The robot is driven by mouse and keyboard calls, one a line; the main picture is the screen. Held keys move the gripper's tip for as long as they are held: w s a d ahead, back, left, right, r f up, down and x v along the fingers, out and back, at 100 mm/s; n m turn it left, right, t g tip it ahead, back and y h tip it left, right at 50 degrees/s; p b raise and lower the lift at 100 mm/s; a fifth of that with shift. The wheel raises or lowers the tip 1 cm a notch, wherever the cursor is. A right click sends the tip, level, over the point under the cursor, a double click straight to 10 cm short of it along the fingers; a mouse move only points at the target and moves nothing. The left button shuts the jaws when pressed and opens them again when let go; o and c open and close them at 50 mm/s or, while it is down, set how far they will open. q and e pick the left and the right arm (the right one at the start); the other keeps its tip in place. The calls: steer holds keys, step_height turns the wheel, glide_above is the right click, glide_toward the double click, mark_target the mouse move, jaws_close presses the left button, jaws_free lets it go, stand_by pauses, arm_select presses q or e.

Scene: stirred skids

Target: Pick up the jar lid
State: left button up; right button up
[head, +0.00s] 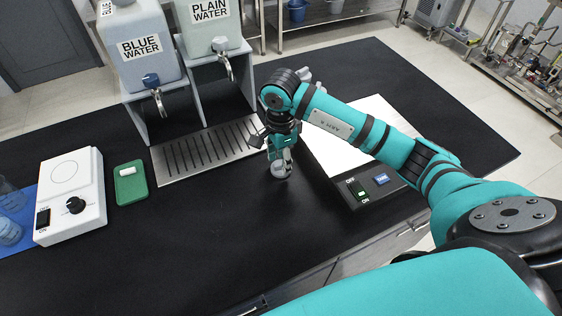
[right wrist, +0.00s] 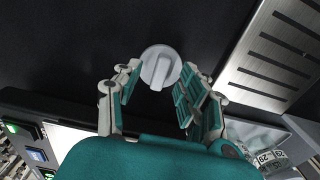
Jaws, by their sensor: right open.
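The jar lid is a round pale grey disc with a raised grip bar (right wrist: 160,67), lying on the black bench top. It also shows in the head view (head: 280,170), just below my right gripper (head: 279,152). In the right wrist view my right gripper (right wrist: 157,95) is open, with the lid just beyond and between its two fingertips. The fingers look apart from the lid, though contact is hard to tell. My left gripper is not in view.
A slotted metal drain tray (head: 205,150) lies left of the lid, below the blue water and plain water dispensers (head: 140,50). A scale-like device (head: 372,187) stands to the right. A white stirrer (head: 70,195) and a green tray (head: 130,186) are at left. The front bench is clear.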

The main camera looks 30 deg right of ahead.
steer(key=shift+f, duration=0.5)
jaws_close()
steer(key=shift+r, duration=0.15)
